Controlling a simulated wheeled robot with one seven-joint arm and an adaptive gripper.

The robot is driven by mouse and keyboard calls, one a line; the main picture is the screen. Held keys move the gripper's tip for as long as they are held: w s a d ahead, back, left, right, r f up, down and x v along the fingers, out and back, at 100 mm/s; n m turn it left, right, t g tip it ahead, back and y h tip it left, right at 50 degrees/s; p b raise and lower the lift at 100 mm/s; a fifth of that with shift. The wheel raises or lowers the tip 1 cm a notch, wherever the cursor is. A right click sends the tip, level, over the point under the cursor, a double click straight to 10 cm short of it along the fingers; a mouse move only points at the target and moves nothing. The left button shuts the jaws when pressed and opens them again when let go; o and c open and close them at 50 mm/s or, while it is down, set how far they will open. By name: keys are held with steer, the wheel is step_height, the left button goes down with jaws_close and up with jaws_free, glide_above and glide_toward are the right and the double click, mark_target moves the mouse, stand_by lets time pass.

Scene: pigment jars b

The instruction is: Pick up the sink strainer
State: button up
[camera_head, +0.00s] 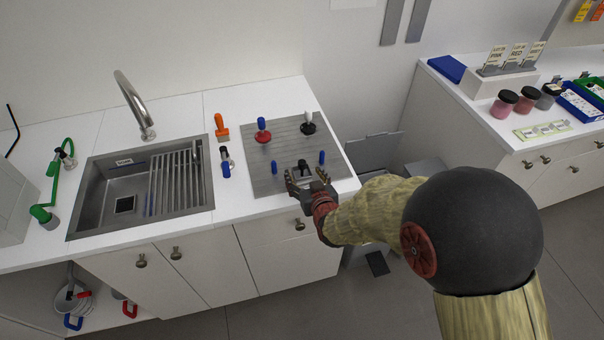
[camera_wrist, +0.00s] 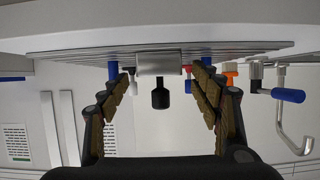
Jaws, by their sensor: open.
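A silver piece with a black knob, which looks like the sink strainer (camera_head: 303,166), stands on the grey ribbed mat (camera_head: 262,180) near its front edge. In the wrist view the strainer (camera_wrist: 159,63) is a silver cylinder with its black knob pointing toward my palm. My gripper (camera_head: 306,177) is open, its fingers spread on either side of the strainer. In the wrist view a gap shows between each finger of my gripper (camera_wrist: 161,78) and the knob. Its far side is hidden.
Blue pegs (camera_head: 322,157) flank the strainer. A red disc with a blue handle (camera_head: 263,135) and a black disc with a white knob (camera_head: 308,124) stand behind. The steel sink (camera_head: 125,205) is left, with an orange-handled item (camera_head: 221,125) beside it.

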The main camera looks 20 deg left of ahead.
steer(key=shift+x, duration=1.05)
steer(key=c, duration=0.3)
steer(key=c, duration=1.2)
steer(key=shift+r, duration=0.15)
